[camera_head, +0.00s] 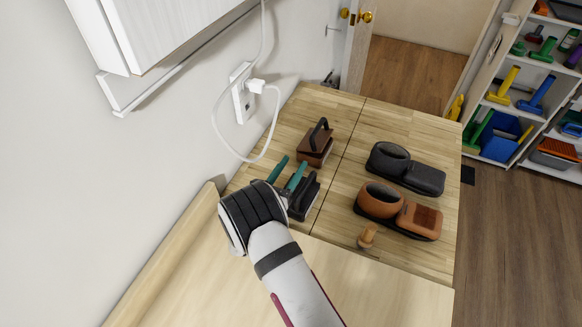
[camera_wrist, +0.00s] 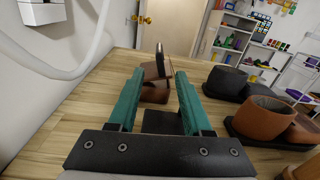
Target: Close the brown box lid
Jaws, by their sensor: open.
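The small brown box (camera_head: 313,156) sits on the wooden surface ahead of my gripper. A dark, narrow piece that looks like its lid (camera_head: 320,131) stands up from it, raised rather than flat. In the wrist view the brown box (camera_wrist: 154,94) shows between my fingers, with the raised piece (camera_wrist: 160,58) above it. My gripper (camera_head: 294,161) has two teal fingers, apart and empty, pointing toward the box. A gap shows between the fingertips and the box in the head view. The box's far side is hidden.
A black box (camera_head: 306,196) is close beside my fingers, partly hidden. To the right are a black pot set (camera_head: 425,178), an orange-brown pot set (camera_head: 419,222) and a small wooden piece (camera_head: 367,238). A white cable (camera_head: 273,124) hangs at the left wall. The back-left surface is clear.

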